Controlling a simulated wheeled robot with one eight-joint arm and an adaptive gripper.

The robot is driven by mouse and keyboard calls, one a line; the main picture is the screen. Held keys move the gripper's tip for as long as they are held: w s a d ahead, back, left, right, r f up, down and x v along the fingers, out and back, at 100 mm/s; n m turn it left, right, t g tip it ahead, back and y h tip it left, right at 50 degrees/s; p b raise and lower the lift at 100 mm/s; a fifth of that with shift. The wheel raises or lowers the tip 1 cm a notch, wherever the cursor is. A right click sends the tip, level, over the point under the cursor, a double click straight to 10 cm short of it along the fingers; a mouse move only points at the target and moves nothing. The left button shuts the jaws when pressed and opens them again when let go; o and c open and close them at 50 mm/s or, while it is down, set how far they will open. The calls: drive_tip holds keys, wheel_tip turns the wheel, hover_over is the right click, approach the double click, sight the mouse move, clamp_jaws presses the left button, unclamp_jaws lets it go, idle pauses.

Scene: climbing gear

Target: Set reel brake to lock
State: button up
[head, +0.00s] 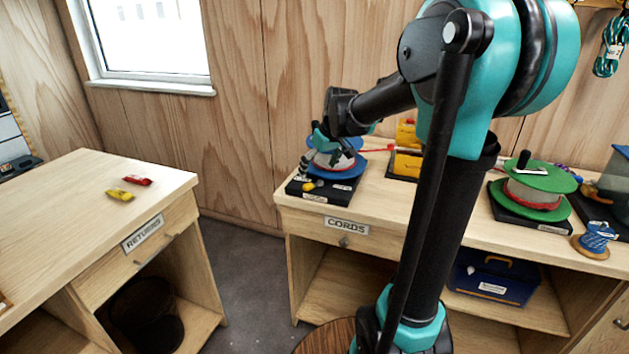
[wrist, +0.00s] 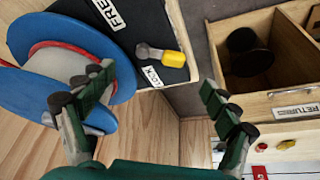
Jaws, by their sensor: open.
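The reel with blue flanges and red-and-white cord (head: 343,175) stands on a black base (head: 340,194) at the left end of the cord bench; the reel (wrist: 60,70) fills the left of the wrist view. The brake lever (wrist: 172,58) has a grey pivot and yellow grip, and lies on the base (wrist: 155,22) between the FREE label (wrist: 110,12) and the LOCK label (wrist: 152,76). I cannot tell which setting it is in. My gripper (wrist: 165,88) is open and empty, its fingers spread either side of the lever, apart from it. In the head view my gripper (head: 322,150) partly hides the reel.
A green reel (head: 531,190) and a small blue spool (head: 595,240) stand farther right on the bench. A yellow object (head: 406,155) stands behind my arm. The returns bench (head: 90,215) is at left, with red and yellow items (head: 121,194) on it. A floor gap separates the benches.

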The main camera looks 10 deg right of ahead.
sight(314, 186)
drive_tip(key=x, duration=0.6)
